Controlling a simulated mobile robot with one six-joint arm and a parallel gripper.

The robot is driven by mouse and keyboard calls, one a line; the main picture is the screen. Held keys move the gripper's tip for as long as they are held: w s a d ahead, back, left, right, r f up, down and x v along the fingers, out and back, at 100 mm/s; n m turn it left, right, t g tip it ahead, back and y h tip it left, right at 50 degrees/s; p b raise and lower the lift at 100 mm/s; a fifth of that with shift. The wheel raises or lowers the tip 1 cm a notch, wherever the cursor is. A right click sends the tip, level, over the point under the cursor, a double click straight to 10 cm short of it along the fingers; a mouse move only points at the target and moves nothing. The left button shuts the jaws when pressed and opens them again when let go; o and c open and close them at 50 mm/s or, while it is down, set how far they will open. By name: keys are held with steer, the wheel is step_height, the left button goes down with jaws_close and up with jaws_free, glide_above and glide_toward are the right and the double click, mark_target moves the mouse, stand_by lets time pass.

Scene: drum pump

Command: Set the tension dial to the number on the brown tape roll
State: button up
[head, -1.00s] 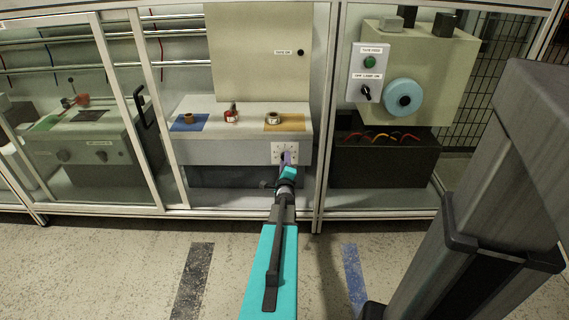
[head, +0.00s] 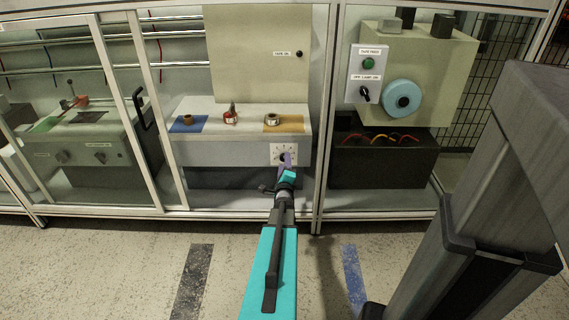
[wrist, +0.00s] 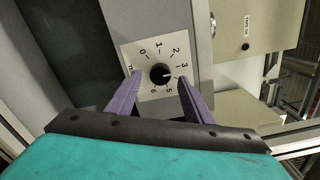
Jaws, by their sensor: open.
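The tension dial (wrist: 160,74) is a black round knob on a white plate with printed numbers, in the middle of the wrist view. Its white mark points right, to the side between 3 and 5. The plate (head: 277,149) also shows on the bench front in the head view. My gripper (wrist: 161,80) is open, with one purple finger on either side of the knob; contact cannot be told. A brown tape roll (head: 187,119) stands on a blue mat, its number too small to read. Another roll (head: 271,119), pale with a brownish centre, stands on a tan mat.
A small red item (head: 231,116) stands between the two mats. A beige panel (head: 258,55) rises behind the bench top. Frame posts flank the bay, one (head: 323,120) close right of the dial. A machine with a blue disc (head: 402,98) stands to the right.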

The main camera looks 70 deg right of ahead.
steer(key=p+v, duration=0.1)
steer(key=v, duration=1.1)
steer(key=shift+a+p, duration=0.15)
steer(key=shift+p, duration=0.25)
steer(key=shift+r, duration=0.1)
